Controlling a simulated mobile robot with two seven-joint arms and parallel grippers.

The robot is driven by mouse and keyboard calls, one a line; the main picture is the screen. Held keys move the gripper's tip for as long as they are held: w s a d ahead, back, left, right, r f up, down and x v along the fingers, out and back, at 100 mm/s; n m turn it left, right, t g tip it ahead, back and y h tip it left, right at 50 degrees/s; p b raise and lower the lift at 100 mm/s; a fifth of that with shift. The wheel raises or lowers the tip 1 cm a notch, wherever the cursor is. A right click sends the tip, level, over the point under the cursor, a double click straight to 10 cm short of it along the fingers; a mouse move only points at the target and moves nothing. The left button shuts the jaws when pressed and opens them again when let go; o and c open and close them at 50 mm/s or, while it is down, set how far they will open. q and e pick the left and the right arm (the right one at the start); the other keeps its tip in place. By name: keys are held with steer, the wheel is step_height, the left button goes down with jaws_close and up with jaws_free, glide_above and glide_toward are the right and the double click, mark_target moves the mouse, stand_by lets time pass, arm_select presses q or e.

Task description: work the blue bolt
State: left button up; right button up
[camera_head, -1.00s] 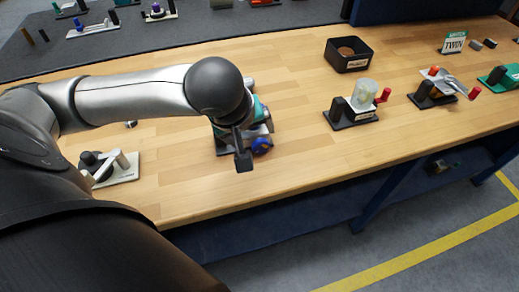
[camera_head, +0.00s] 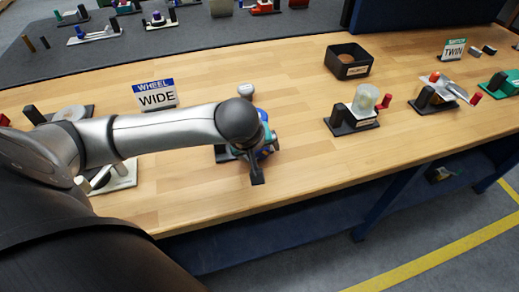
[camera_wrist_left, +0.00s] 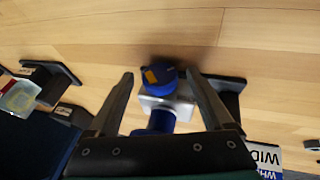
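The blue bolt (camera_wrist_left: 160,77) shows in the left wrist view as a dark blue round knob with a yellow mark, beside a light metal block. A second blue part (camera_wrist_left: 160,121) lies nearer the palm. In the head view, blue (camera_head: 266,150) shows beside my left gripper, and my wrist hides most of the fixture. My left gripper (camera_wrist_left: 160,78) is open, one finger on each side of the blue knob with visible gaps. In the head view, my left gripper (camera_head: 264,160) is low over the fixture near the table's front edge. My right gripper is not in view.
A sign reading WIDE (camera_head: 156,97) stands behind my left arm. A black bin (camera_head: 348,60) and a fixture with a clear dome and red handle (camera_head: 357,112) are to the right. The wooden table (camera_head: 300,185) is bare in front of that fixture.

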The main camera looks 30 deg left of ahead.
arm_select(q)
jaws_close()
stand_by(0.5)
steer(key=shift+w+r, duration=0.1)
steer(key=shift+w+d+m+g+y+p, duration=0.1)
steer(key=shift+m+g+y+p, duration=0.1)
steer(key=shift+g+y, duration=0.3)
steer(key=shift+w+d+m+g+y+p, duration=0.1)
steer(key=shift+g+y+p, duration=0.1)
steer(key=shift+g+y, duration=0.25)
steer(key=shift+m+g+y, duration=0.3)
steer(key=shift+g+y, duration=0.65)
jaws_free()
